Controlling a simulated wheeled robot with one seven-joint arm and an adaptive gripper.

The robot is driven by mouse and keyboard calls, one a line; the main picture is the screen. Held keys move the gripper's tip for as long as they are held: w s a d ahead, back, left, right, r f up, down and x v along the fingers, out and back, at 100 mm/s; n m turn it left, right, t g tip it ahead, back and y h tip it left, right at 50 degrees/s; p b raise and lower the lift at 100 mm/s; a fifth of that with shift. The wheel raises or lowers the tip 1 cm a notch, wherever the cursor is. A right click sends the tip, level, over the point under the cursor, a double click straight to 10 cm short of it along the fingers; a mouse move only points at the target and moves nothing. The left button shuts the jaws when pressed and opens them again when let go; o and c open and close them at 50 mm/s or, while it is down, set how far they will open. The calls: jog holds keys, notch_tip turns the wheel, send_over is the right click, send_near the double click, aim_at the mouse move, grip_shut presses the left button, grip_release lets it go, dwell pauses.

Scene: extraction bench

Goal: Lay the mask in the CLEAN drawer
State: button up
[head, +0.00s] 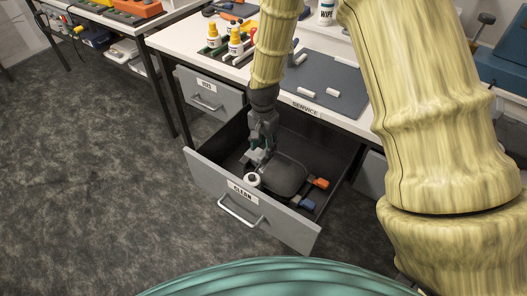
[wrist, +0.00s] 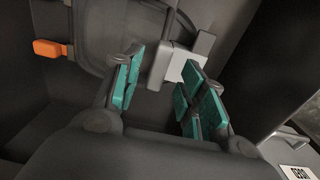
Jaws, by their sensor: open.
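The dark grey mask (head: 283,178) lies inside the open CLEAN drawer (head: 213,172), with a white round part at its left and orange and blue ends at its right. In the wrist view the mask (wrist: 108,35) shows at the top, with an orange tab at the left and a pale blocky part near the fingers. My gripper (head: 260,152) is low in the drawer, just above and beside the mask's left end. Its green-padded fingers (wrist: 160,88) are apart, with nothing held between them. Whether a finger touches the mask cannot be told.
The drawer's walls surround my gripper. The shut USED drawer (head: 208,95) is behind to the left. The bench above carries yellow-capped bottles (head: 235,43) and a dark mat (head: 325,80) with small white pieces. Floor at the left is clear.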

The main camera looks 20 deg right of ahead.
notch_tip(320, 180, up, 7)
jog(key=shift+r+b, duration=0.15)
jog(key=shift+b, duration=0.25)
dwell(1.3)
